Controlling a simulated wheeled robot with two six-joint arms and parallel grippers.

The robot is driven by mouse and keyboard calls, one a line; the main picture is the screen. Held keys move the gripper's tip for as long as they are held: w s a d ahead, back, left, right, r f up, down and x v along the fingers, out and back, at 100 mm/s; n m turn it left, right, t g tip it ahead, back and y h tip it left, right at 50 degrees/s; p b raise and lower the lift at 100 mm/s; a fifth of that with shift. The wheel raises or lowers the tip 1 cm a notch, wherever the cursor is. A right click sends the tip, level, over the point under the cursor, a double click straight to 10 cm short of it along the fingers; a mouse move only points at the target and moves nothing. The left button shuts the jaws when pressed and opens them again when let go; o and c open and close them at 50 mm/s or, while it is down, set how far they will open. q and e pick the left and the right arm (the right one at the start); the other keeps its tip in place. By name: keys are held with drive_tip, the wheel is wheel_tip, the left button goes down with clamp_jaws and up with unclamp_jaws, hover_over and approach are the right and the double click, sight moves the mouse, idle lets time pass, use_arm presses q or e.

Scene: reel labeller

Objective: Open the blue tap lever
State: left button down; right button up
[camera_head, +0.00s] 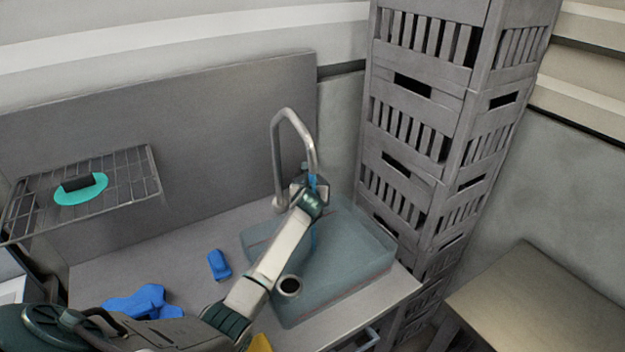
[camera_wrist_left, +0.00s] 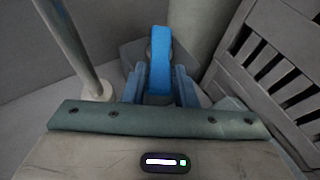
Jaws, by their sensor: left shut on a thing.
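The blue tap lever (camera_head: 313,181) stands upright behind the sink, beside the grey arched tap spout (camera_head: 275,150). In the left wrist view the lever (camera_wrist_left: 161,50) rises between the two fingers of my left gripper (camera_wrist_left: 160,85). That gripper (camera_head: 311,190) is shut on the lever, with the fingers on either side of its lower part. The fingers and wrist hide the lever's base in the head view. The tap's upright pipe (camera_wrist_left: 72,42) is to the left of the lever in the wrist view. My right gripper is not in view.
My left arm reaches across the teal sink basin (camera_head: 358,268). Tall stacked grey crates (camera_head: 409,88) stand close on the right. Blue items (camera_head: 218,265) lie on the counter (camera_head: 180,258). A wire rack (camera_head: 120,178) holds a teal disc (camera_head: 82,190).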

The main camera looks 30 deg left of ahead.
use_arm(q)
drive_tip(key=shift+r, duration=0.15)
drive_tip(key=c, duration=1.1)
unclamp_jaws()
drive_tip(key=shift+w, duration=0.1)
drive_tip(key=shift+c, duration=0.2)
drive_tip(key=s+d+b, duration=0.3)
drive_tip(key=s+d, duration=0.1)
drive_tip(key=s, duration=0.3)
drive_tip(key=s+d+r+b, duration=0.1)
drive_tip(key=s+d+b, duration=0.2)
drive_tip(key=s, duration=0.4)
drive_tip(key=shift+s+d+r, duration=0.3)
drive_tip(key=shift+s+d, duration=0.05)
drive_tip(key=shift+d, duration=0.05)
